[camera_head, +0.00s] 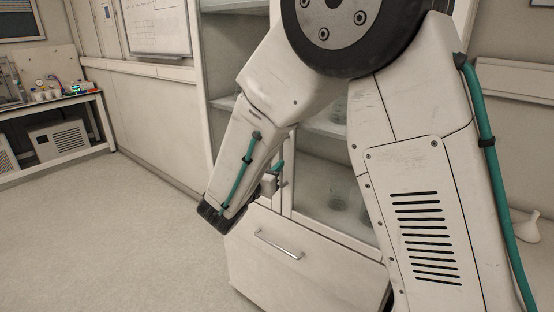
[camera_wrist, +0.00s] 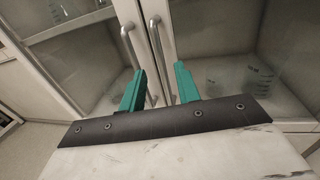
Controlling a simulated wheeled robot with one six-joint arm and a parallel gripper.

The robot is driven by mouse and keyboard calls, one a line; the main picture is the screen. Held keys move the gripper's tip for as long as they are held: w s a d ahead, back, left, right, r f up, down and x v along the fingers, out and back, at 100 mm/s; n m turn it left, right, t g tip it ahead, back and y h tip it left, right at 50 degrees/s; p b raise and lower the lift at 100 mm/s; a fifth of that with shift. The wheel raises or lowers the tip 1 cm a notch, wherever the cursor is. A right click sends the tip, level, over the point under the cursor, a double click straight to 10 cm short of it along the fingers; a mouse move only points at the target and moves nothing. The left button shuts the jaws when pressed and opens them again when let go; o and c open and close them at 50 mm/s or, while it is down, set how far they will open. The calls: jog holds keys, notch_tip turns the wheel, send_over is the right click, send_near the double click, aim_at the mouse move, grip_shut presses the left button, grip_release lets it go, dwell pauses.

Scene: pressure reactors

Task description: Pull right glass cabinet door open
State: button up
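The right glass cabinet door (camera_wrist: 224,42) looks closed in the wrist view, with shelves and glassware behind its pane. Its metal bar handle (camera_wrist: 157,38) runs down near the meeting edge. The left door's similar handle (camera_wrist: 128,42) is close beside it. My gripper (camera_wrist: 159,67) is open, with its two green fingers pointing at the doors. The right handle appears between the fingers; the left handle passes by the left fingertip. I cannot tell whether either finger touches a handle. In the head view my arm hides most of the right door (camera_head: 335,183) and nearly all of the gripper.
A drawer (camera_head: 290,262) with a bar handle lies below the glass doors. Glassware (camera_head: 338,197) stands inside the cabinet. A side bench (camera_head: 60,105) with bottles is at the far left. The floor (camera_head: 110,230) left of the cabinet is clear.

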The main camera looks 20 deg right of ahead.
jog(key=shift+x, duration=2.2)
grip_shut()
